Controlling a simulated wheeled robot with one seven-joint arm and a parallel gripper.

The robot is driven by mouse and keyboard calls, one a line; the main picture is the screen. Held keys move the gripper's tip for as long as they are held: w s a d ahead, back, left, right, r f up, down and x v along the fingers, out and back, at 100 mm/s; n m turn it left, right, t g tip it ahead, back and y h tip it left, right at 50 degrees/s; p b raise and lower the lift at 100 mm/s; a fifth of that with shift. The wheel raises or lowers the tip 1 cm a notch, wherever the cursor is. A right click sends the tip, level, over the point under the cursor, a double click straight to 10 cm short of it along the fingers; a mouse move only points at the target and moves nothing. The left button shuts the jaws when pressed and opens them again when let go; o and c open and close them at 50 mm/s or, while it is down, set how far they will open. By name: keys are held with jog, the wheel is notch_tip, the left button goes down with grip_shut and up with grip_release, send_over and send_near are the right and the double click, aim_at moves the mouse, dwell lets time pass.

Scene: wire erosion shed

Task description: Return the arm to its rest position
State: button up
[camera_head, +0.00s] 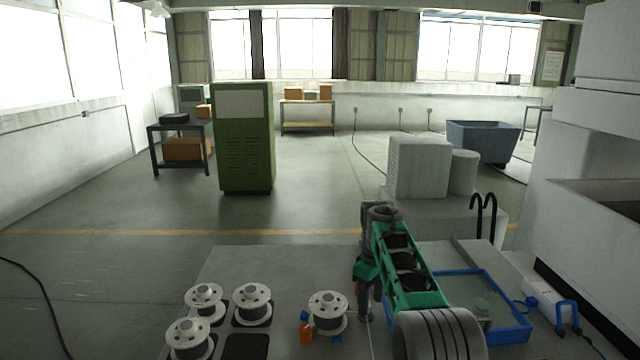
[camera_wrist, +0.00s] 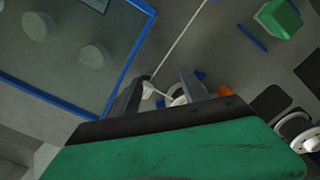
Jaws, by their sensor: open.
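My green and grey arm (camera_head: 405,268) reaches over the work table from the lower right and bends down at its far end. My gripper (camera_wrist: 166,76) is open in the wrist view, its two dark fingers apart. No held object shows between them. A white spool (camera_wrist: 178,98) shows partly behind the fingers; I cannot tell its exact distance. In the head view the gripper end (camera_head: 365,305) hangs low, just right of a white wire spool (camera_head: 328,312); the fingertips are not clear there.
More spools (camera_head: 204,299) stand on dark pads at the table's left. An orange piece (camera_head: 306,333) lies beside the near spool. A blue-rimmed tray (camera_head: 515,332) is right of my arm. White machinery (camera_head: 600,130) bounds the right. A green cabinet (camera_head: 243,140) stands beyond, on open floor.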

jog(key=s+d+r+m+t, duration=0.1)
jog(key=s+r+m, duration=0.1)
jog(key=s+r, duration=0.35)
jog(key=s+r+m+t, duration=0.1)
jog(key=s+r+m, duration=0.15)
jog(key=s, duration=0.55)
jog(key=s+f+m+t, duration=0.1)
jog(key=s+f+m, duration=0.1)
jog(key=s, duration=0.7)
jog(key=s+d+f+m+t, duration=0.1)
jog(key=s+f, duration=0.3)
jog(key=s, duration=0.6)
jog(key=shift+s+m, duration=0.15)
jog(key=shift+m, duration=0.7)
jog(key=shift+c, duration=0.5)
